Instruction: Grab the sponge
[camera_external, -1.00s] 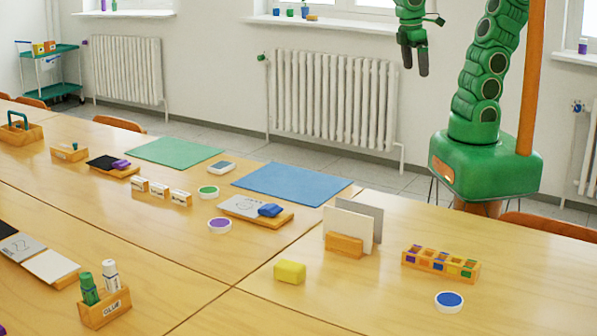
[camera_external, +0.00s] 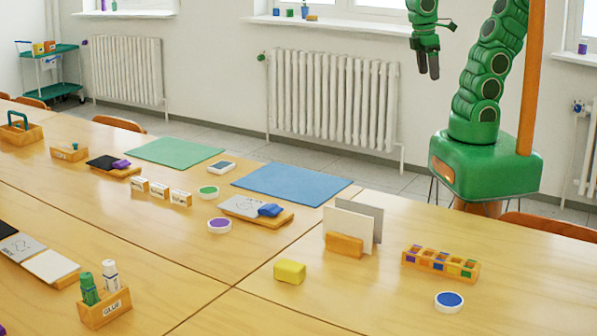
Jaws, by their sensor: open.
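A yellow block that looks like the sponge (camera_external: 289,271) lies on the near part of the wooden table, left of centre in front of the card holder. My gripper (camera_external: 428,66) hangs high above and beyond the far table edge, near the radiator, fingers pointing down. It is open and empty, well apart from the yellow block. Nothing hides the block.
A wooden holder with upright cards (camera_external: 345,245) stands just behind the block. A divided wooden tray (camera_external: 440,264) and a blue paint pot (camera_external: 449,301) are to the right. A glue holder (camera_external: 104,306) stands at front left. Table around the block is clear.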

